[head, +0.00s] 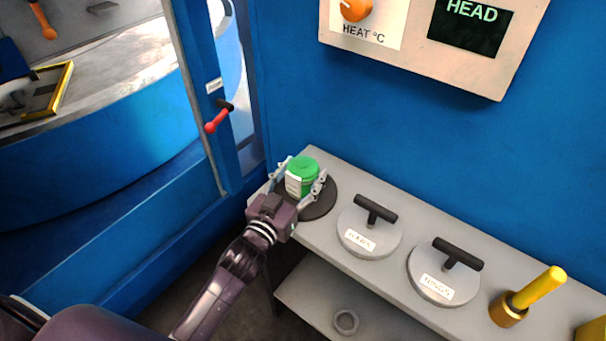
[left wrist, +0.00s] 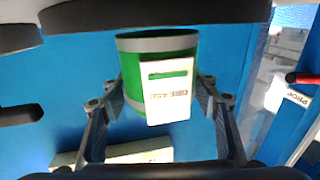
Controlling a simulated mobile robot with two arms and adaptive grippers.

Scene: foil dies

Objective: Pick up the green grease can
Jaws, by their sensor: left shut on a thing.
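The green grease can (head: 303,168) is at the left end of the grey shelf, over a dark round disc (head: 319,207). It has a green lid and a white label. My left gripper (head: 298,184) has a finger on each side of the can and is shut on it. In the left wrist view the can (left wrist: 129,75) shows between the fingers (left wrist: 160,105), its label partly reading "EASE". I cannot tell whether the can touches the disc. My right gripper is not in view.
Two grey round lids with black handles, one (head: 369,228) and another (head: 444,272), sit to the right on the shelf (head: 398,196). A yellow-handled tool (head: 529,295) stands farther right. A blue wall rises behind, with a control panel (head: 480,60) above. A red-knobbed lever (head: 217,117) is at left.

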